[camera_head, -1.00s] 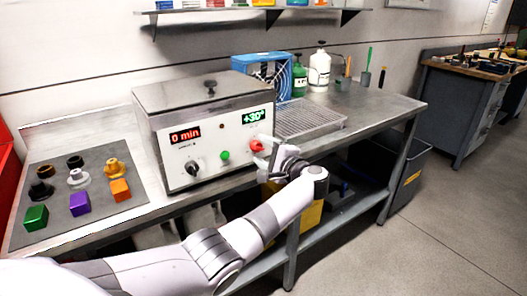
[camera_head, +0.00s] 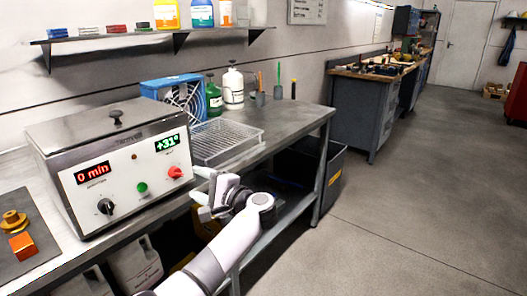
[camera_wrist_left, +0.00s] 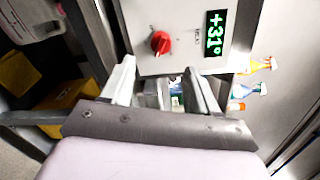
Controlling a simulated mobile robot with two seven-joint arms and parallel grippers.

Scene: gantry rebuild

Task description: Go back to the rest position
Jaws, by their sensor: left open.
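My left gripper (camera_head: 202,194) is in front of the bench edge, just right of and below the red knob of the steel bath. In the left wrist view its two fingers (camera_wrist_left: 162,90) stand apart with nothing between them. The steel bath (camera_head: 110,172) sits on the bench with its lid on. Its displays read "0 min" and "+31°". The red knob (camera_head: 175,172) also shows in the left wrist view (camera_wrist_left: 160,42), beyond the fingertips and apart from them. My right gripper is in neither view.
A wire basket (camera_head: 225,145), a blue fan (camera_head: 178,97) and bottles stand on the bench right of the bath. A grey mat (camera_head: 30,262) with an orange block (camera_head: 23,246) lies at left. A dark bin (camera_head: 325,165) stands under the bench's right end. The floor at right is clear.

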